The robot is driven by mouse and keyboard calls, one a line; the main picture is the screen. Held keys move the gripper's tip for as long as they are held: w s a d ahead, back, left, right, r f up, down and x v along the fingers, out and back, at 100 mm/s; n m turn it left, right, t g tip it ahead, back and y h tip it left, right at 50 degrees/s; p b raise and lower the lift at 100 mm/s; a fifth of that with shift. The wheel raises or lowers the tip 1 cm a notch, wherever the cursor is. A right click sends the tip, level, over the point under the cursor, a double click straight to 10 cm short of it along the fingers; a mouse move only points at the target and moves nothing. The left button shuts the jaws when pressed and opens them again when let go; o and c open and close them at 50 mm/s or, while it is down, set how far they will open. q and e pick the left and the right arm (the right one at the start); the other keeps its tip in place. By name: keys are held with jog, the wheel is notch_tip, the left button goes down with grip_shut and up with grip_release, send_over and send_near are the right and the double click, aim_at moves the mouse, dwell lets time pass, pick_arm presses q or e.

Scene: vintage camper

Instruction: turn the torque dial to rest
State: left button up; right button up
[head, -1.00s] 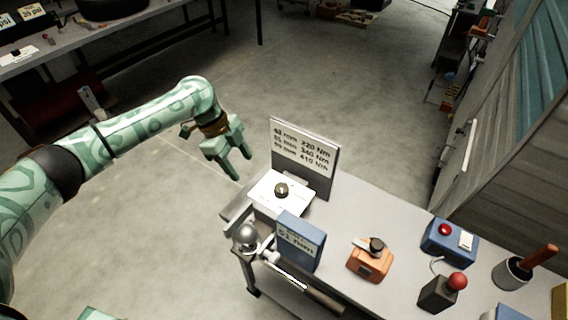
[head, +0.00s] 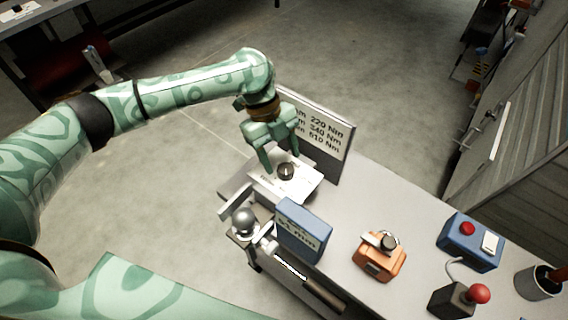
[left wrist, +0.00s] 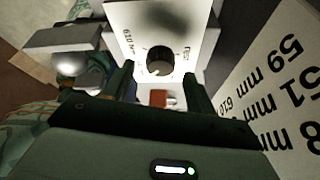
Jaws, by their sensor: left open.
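The torque dial is a small dark round knob (head: 286,171) on a white plate (head: 300,188) at the bench's far left end. In the left wrist view the knob (left wrist: 159,61) sits a little beyond the fingertips, roughly centred between them. The plate (left wrist: 190,14) there shows printed marks, "rest" on one side and "610" on the other. My left gripper (head: 281,168) is open, its fingers pointing down over the plate near the knob. I cannot tell whether they touch anything. In the left wrist view its two fingers (left wrist: 160,78) stand apart with nothing held. My right gripper is out of view.
A sign board (head: 322,132) with torque values stands right behind the dial plate. A blue box (head: 302,232), an orange device (head: 379,260) and a blue button box (head: 470,242) stand along the bench. A metal ball-ended tool (head: 243,221) is at the near edge.

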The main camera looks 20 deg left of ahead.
aim_at(286, 171)
pick_arm(q)
jog(key=shift+x, duration=1.25)
jog(key=c, duration=1)
